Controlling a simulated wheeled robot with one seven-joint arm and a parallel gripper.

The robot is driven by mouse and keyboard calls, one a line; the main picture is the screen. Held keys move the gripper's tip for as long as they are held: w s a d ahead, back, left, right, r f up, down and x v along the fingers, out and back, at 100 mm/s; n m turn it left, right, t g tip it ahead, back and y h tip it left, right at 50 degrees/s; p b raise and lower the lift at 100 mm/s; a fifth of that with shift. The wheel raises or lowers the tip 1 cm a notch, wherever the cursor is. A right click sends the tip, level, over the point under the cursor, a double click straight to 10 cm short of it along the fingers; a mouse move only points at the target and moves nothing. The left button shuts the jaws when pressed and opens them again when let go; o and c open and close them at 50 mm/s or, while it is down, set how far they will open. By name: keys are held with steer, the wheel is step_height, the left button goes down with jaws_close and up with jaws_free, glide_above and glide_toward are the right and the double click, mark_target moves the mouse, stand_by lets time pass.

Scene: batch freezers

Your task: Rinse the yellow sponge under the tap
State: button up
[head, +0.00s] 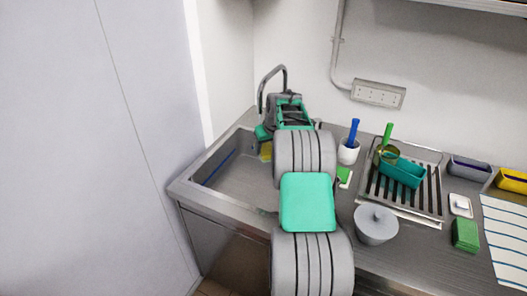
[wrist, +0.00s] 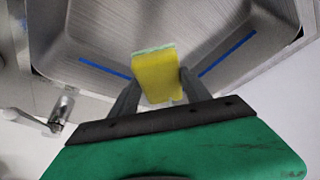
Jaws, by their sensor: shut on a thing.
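The yellow sponge (wrist: 158,78), with a pale green layer along one edge, is between the two fingers of my gripper (wrist: 155,88) in the wrist view. My gripper is shut on it, over the sink basin (wrist: 100,35). In the head view a bit of the sponge (head: 266,151) shows beside my gripper (head: 262,140), and my arm hides much of the basin. The tap (head: 272,80) arches behind my gripper; a metal tap part with a lever (wrist: 60,112) shows at the left of the wrist view. I cannot make out any running water.
A green sponge stack (head: 465,235) lies further right.

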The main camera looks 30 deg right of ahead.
steer(key=shift+w+a, duration=0.1)
steer(key=shift+a, duration=0.1)
steer(key=shift+w+a, duration=0.1)
steer(key=shift+a, duration=0.15)
steer(key=shift+d, duration=0.1)
steer(key=shift+d, duration=0.35)
steer(key=shift+a, duration=0.2)
steer(key=shift+a, duration=0.25)
steer(key=shift+d, duration=0.1)
steer(key=shift+s+d, duration=0.2)
steer(key=shift+d, duration=0.15)
